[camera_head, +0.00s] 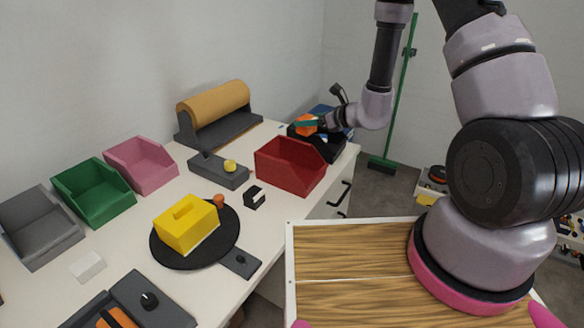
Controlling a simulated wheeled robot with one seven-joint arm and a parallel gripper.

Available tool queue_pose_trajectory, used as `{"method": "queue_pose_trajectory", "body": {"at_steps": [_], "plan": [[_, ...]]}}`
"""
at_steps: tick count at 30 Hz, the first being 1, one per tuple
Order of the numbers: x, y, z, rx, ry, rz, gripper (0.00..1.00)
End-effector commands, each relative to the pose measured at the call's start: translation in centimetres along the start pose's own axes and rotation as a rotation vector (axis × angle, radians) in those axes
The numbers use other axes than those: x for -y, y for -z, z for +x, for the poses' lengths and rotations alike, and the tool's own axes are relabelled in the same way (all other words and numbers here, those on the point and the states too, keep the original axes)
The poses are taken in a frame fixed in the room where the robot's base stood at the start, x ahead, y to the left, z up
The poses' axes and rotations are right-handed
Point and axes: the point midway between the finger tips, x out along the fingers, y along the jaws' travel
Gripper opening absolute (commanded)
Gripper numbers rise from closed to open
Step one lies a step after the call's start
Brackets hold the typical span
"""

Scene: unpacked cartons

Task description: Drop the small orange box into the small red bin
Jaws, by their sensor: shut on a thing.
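The small red bin (290,166) stands on the white bench near its right end, open at the top; its inside is partly visible. My gripper (312,124) is at the far right end of the bench, beyond and slightly right of the bin. It is shut on the small orange box (304,120), which shows orange with a teal part. The box is above a dark tray-like thing; I cannot tell how high above it. The fingers are small and partly hidden.
Pink (141,165), green (94,191) and grey (38,226) bins line the wall side. A yellow block (187,224) sits on a black round plate (230,236). A brown roll (213,101) stands behind. A dark device (218,170) is left of the red bin.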

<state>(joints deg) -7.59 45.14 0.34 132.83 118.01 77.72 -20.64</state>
Motion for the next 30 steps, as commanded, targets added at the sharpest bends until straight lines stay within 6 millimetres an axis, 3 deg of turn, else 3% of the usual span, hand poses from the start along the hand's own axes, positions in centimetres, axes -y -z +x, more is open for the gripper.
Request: {"method": "queue_pose_trajectory", "body": {"at_steps": [3,7,21,30], "plan": [[-2.5,1.0,1.5,-0.001,-0.051,-0.019,0.15],[-3.4,1.5,2.1,0.000,-0.070,-0.029,0.15],[-3.5,6.0,4.0,-0.002,-0.071,-0.029,0.15],[-3.4,6.8,4.3,-0.001,-0.070,-0.030,0.15]]}}
